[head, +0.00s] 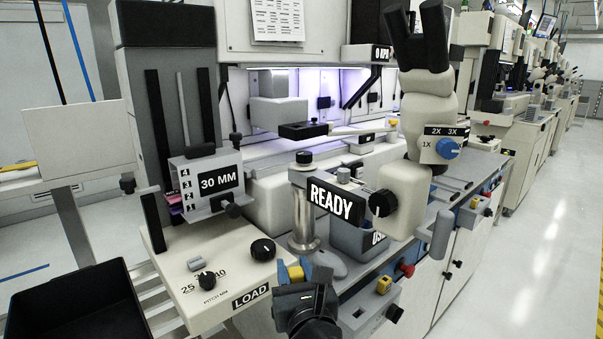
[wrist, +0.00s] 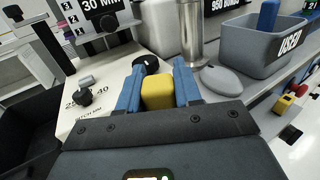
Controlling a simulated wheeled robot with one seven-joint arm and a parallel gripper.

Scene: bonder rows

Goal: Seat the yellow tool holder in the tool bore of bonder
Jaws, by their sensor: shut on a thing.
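The yellow tool holder (wrist: 158,92) is clamped between the two blue fingers of my gripper (wrist: 158,88) in the wrist view. In the head view my gripper (head: 303,272) is low in the middle, in front of the bonder, with the yellow holder (head: 295,272) partly hidden between its fingers. The bonder's light body carries a microscope (head: 420,95) and a dark block (head: 303,130) with a thin pale arm to its right. I cannot make out the tool bore in either view. The holder appears apart from the bonder.
A grey bin marked USED (wrist: 250,62) with a blue piece in it stands right of a metal post (wrist: 190,35). A READY sign (head: 332,199) is above it. The 30 MM loader (head: 205,185) and its LOAD base (head: 205,275) are left, with a black bin (head: 75,305) beyond.

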